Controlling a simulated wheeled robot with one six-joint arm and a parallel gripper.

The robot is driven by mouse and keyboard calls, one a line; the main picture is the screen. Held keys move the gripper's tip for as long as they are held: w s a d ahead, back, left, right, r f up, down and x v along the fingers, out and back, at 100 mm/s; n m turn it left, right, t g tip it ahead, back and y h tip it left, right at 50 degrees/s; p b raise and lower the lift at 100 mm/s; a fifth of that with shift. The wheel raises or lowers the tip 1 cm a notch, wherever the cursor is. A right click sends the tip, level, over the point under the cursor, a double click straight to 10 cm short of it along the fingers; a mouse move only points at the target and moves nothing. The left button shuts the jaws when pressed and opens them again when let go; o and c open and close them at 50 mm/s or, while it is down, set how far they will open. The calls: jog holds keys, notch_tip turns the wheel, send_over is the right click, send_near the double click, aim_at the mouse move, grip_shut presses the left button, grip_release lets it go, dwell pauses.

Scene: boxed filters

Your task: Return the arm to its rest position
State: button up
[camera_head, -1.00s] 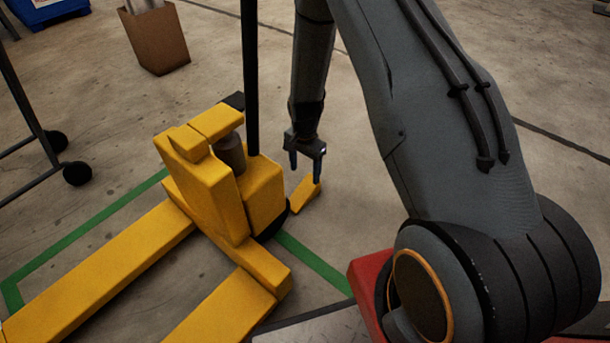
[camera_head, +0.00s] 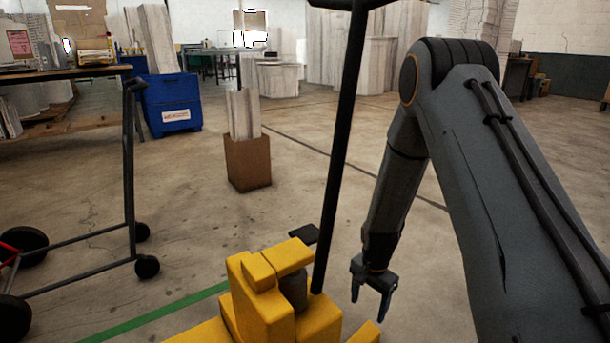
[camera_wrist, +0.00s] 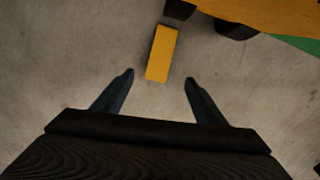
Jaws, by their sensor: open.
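My gripper (camera_head: 370,296) hangs at the end of my bent arm in the head view, pointing down to the right of the yellow pallet jack (camera_head: 268,306). Its two fingers are spread apart with nothing between them. In the wrist view my gripper (camera_wrist: 158,88) also shows open and empty. A small yellow part (camera_wrist: 162,53) lies below and ahead of the fingers there, apart from them.
The pallet jack's black handle post (camera_head: 340,160) rises close to my arm. A wheeled black frame (camera_head: 128,200) stands at left. A cardboard box (camera_head: 248,163) and a blue bin (camera_head: 168,104) stand farther back. Open concrete floor lies between.

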jog(key=s+r+n+t, duration=0.1)
jog(key=s+r+n, duration=0.4)
jog(key=s+r, duration=0.55)
jog(key=s+r+n+t, duration=0.1)
jog(key=s+r+n, duration=0.5)
jog(key=r, duration=0.8)
jog(key=s+a+r+n+g+y+p, duration=0.1)
jog(key=s+a+r+n+p, duration=0.15)
jog(key=s+a+r, duration=0.55)
jog(key=s+a+r+n+g+y+p, duration=0.1)
jog(key=s+a+r+n+p, duration=0.3)
jog(key=s+a, duration=0.8)
jog(key=d+r+m+p, duration=0.2)
jog(key=d+r+p, duration=0.4)
jog(key=r+p, duration=0.4)
jog(key=d+r+m+h+p, duration=0.1)
jog(key=d+r+m+p, duration=0.2)
jog(key=d+r+p, duration=0.4)
jog(key=w+d+r+m+h+p, duration=0.1)
jog(key=d+r+p, duration=0.5)
jog(key=r+p, duration=0.6)
jog(key=m+p, duration=0.1)
jog(key=p, duration=0.5)
jog(key=shift+d+r+m+p, duration=0.3)
jog(key=shift+d+m, duration=0.05)
